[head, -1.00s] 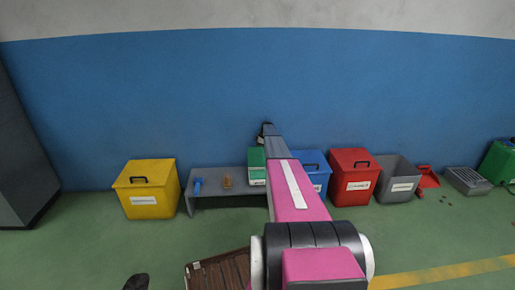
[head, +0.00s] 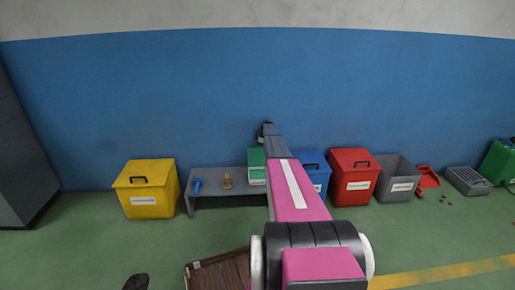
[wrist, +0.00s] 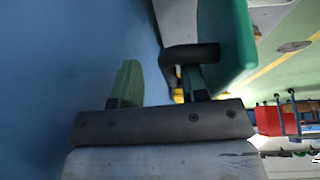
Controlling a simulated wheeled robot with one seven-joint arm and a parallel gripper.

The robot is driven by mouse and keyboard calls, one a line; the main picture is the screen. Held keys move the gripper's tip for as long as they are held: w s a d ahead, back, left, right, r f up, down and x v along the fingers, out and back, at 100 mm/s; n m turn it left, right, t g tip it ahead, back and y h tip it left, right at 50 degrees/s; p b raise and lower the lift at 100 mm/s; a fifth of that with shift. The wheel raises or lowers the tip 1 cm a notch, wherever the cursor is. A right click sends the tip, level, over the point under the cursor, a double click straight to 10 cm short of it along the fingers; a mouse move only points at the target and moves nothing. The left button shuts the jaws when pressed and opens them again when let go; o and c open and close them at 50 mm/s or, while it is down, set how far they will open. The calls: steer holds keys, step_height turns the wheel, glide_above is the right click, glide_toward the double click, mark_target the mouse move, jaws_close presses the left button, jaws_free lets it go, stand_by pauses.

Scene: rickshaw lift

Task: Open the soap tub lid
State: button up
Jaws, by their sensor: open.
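The soap tub appears to be the green-lidded box (head: 257,176) on the right part of the grey bench in the head view, partly hidden by my arm. In the wrist view, its green lid (wrist: 236,38) is large at the upper right, with a dark handle (wrist: 190,54) on its side. My gripper (wrist: 157,70) is open. Its right finger reaches in at the handle loop; its left finger stands outside, apart from the handle. The handle's outer bar lies between the fingers. In the head view, my gripper is mostly hidden behind the arm.
The grey bench (head: 225,202) also holds a blue item (head: 198,186) and an amber bottle (head: 227,181). A yellow bin (head: 146,190) is left; blue (head: 318,172), red (head: 354,176) and grey (head: 397,180) bins are right. The blue wall is close behind. A brown slatted item (head: 217,270) is in front.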

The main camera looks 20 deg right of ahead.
steer(key=v, duration=1)
steer(key=shift+r, duration=0.3)
steer(key=shift+s+d, duration=0.1)
